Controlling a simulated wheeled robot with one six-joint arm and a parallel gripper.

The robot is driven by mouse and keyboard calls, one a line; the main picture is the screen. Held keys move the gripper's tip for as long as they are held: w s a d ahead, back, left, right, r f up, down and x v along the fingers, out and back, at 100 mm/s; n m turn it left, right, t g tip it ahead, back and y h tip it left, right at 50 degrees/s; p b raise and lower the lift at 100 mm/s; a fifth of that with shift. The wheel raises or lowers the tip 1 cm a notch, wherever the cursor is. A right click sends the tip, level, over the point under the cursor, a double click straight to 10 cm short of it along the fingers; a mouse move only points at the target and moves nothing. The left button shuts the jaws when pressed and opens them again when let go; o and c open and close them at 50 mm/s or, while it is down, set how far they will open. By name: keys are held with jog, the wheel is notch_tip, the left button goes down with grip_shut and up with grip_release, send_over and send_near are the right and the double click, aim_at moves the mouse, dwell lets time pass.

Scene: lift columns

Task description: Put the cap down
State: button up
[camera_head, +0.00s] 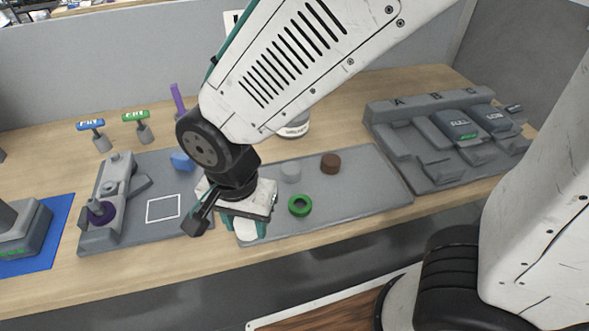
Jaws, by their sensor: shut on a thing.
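My gripper (246,232) hangs over the left end of a grey mat (370,190), near the mat's front edge. It is shut on a small white thing, seemingly the cap (245,228), which shows only in part between the teal fingers. I cannot tell whether the cap touches the mat. To its right on the mat are a green ring (299,205), a grey round piece (290,172) and a brown round piece (330,163).
A grey fixture (110,205) with a purple knob and a white-outlined square stands left. A blue block (181,161) lies behind that square. A grey rack (440,135) marked A, B, C stands right. Blue (90,125) and green (135,115) labelled handles stand behind. The mat's right part is clear.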

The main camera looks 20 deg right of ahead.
jog(key=w+d, duration=0.1)
jog(key=w, duration=0.4)
jog(key=w+d+f, duration=0.1)
jog(key=w, duration=0.9)
jog(key=shift+w+d+f, duration=0.1)
jog(key=shift+d+f, duration=0.15)
jog(key=shift+d, duration=0.15)
jog(key=shift+f, duration=1.7)
jog(key=shift+f, duration=0.15)
jog(key=o, duration=0.8)
